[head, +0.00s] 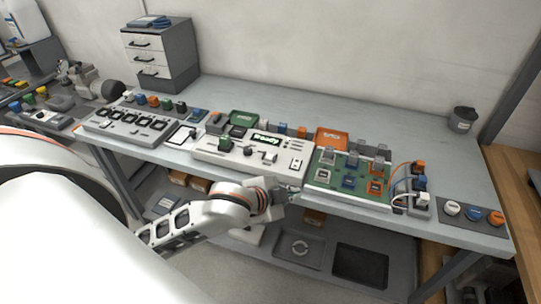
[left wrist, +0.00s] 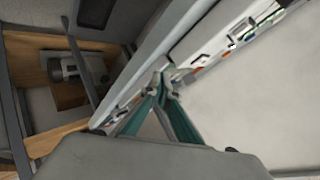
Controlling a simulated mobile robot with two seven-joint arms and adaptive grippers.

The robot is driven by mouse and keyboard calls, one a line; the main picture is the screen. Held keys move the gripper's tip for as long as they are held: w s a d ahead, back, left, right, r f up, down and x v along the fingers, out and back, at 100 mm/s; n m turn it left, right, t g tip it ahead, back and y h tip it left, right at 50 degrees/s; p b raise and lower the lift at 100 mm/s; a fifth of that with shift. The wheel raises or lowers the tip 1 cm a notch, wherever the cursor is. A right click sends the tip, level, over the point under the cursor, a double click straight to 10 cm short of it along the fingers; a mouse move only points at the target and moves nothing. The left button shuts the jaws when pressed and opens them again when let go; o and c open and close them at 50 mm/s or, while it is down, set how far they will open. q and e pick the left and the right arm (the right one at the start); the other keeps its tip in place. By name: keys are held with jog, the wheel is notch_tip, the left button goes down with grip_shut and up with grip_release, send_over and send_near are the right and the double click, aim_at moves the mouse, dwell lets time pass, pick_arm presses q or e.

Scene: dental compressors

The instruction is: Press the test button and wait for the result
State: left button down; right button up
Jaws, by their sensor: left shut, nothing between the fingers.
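The white test station (head: 228,153) stands at the front middle of the bench. Its small screen (head: 266,139) is lit with green text that seems to read "Ready". Small buttons and switches sit on its top panel, but I cannot tell which is the test button. My left gripper (head: 287,194) is at the bench's front edge, below and in front of the station's right part. In the left wrist view the left gripper (left wrist: 162,72) shows its teal fingers meeting at the tips, empty, close to the white edge of the equipment. My right gripper is not in view.
A green circuit board tray (head: 330,182) is right of the station, with an orange box (head: 332,140) behind it. A grey panel with round buttons (head: 474,213) is at the right end. A drawer cabinet (head: 160,55) stands behind.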

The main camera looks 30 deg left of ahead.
pick_arm(q)
jog(key=w+a+r+m+h, duration=0.1)
jog(key=w+r+m+h, duration=0.1)
jog(key=w+r, duration=0.3)
jog(key=w+a+r+n+y, duration=0.1)
jog(key=w+a+r, duration=0.1)
jog(key=a, duration=0.4)
jog(key=w+a+r+n+g, duration=0.1)
jog(key=w+a+r, duration=0.1)
jog(key=a+r, duration=0.2)
jog(key=a, duration=0.3)
jog(key=shift+w+a+y, duration=0.15)
jog(key=shift+w+y, duration=0.25)
jog(key=shift+f, duration=0.1)
